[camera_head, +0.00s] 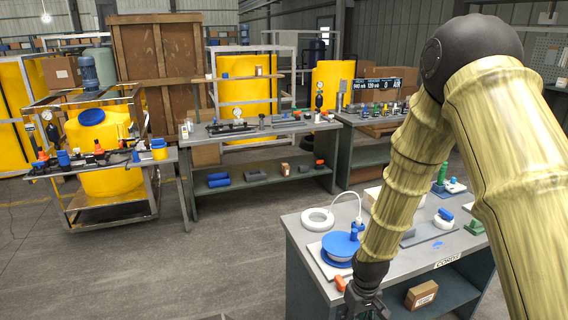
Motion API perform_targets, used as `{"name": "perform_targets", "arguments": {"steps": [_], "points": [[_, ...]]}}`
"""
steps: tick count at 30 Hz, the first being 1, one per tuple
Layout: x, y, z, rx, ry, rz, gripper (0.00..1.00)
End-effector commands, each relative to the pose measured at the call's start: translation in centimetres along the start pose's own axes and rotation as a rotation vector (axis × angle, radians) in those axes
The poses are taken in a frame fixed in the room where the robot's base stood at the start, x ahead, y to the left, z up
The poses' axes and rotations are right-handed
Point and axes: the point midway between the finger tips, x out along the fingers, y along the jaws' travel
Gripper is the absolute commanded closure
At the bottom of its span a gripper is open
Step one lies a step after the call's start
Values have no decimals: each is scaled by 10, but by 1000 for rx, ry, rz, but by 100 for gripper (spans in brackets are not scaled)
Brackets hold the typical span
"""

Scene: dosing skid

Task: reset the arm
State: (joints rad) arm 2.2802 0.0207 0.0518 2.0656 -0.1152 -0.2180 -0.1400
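My arm, with a bamboo-like surface and dark joints, reaches in from the right and bends down at a dark elbow at the top. My gripper (366,303) is dark and hangs at the bottom edge, beside the front left corner of the near grey bench (440,256). The picture edge cuts off its fingertips, so I cannot see whether it is open or shut. A small red-orange piece shows right by the gripper; I cannot tell what it belongs to.
The near bench carries a blue-lidded round vessel (341,246), a white ring (317,219) and small fittings. A brown box (421,294) sits on its lower shelf. A yellow tank (98,150) in a metal frame stands left. Another bench (258,128) stands behind. The grey floor (120,270) at left is clear.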

Motion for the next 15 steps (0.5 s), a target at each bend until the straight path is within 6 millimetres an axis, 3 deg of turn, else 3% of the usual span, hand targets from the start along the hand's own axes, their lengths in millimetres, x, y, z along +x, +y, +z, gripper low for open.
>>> {"name": "perform_targets", "arguments": {"steps": [5, 9, 15], "points": [[47, -9, 38, 40, -5, -14, 57], [92, -18, 86, 90, -7, -23, 57], [144, -31, 162, 168, -6, -24, 57]]}}
